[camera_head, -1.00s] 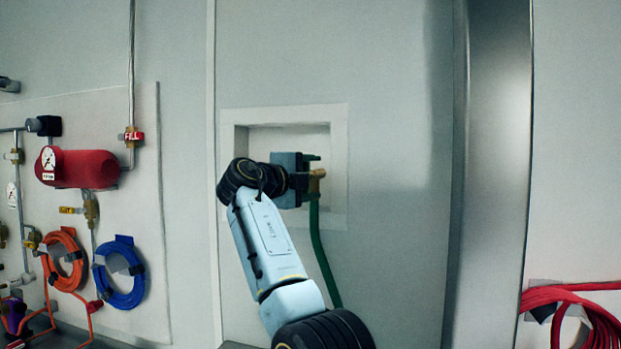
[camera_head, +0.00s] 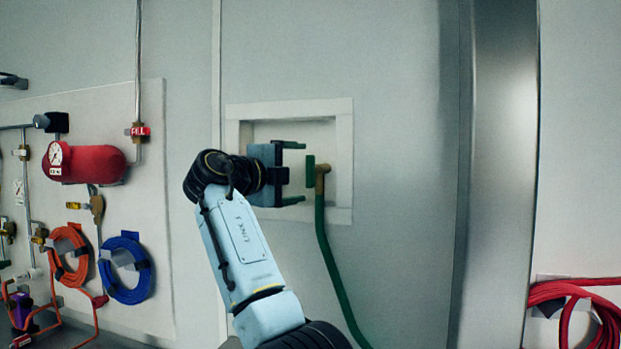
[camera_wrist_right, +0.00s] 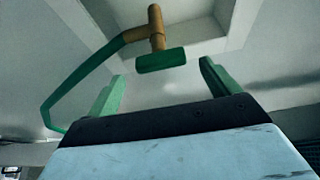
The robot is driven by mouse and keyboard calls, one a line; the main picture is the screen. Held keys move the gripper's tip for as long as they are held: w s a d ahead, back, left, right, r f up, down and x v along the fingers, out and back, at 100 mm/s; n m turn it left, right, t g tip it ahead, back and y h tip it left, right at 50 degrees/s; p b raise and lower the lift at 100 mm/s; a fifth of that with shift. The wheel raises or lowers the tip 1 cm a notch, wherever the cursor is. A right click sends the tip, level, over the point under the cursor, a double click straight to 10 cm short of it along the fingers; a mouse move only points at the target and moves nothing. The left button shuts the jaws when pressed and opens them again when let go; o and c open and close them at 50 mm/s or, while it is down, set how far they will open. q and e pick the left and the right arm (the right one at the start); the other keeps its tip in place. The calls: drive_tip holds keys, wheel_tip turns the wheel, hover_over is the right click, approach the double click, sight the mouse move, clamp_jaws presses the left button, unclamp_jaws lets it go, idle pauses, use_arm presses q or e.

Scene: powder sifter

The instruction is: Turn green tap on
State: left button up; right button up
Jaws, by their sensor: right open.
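The brass tap (camera_head: 321,176) sits in a white-framed wall recess, with a green handle (camera_head: 310,169) on its left side and a green hose (camera_head: 326,245) running down from it. My right gripper (camera_head: 302,172) is open and empty just left of the handle, one finger above its level and one below. In the right wrist view the handle (camera_wrist_right: 161,60) lies crosswise just beyond the two green fingertips (camera_wrist_right: 163,78), apart from both, with the brass tap (camera_wrist_right: 155,27) behind it. My left gripper is not in view.
The white recess frame (camera_head: 345,160) surrounds the tap. A panel on the left carries a red tank (camera_head: 95,164), an orange hose coil (camera_head: 68,255) and a blue hose coil (camera_head: 125,268). A metal post (camera_head: 490,180) and a red hose (camera_head: 580,295) are at right. The wall between is clear.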

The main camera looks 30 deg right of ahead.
drive_tip(key=v, duration=0.6)
drive_tip(key=shift+a+b, duration=0.25)
drive_tip(key=shift+b, duration=0.15)
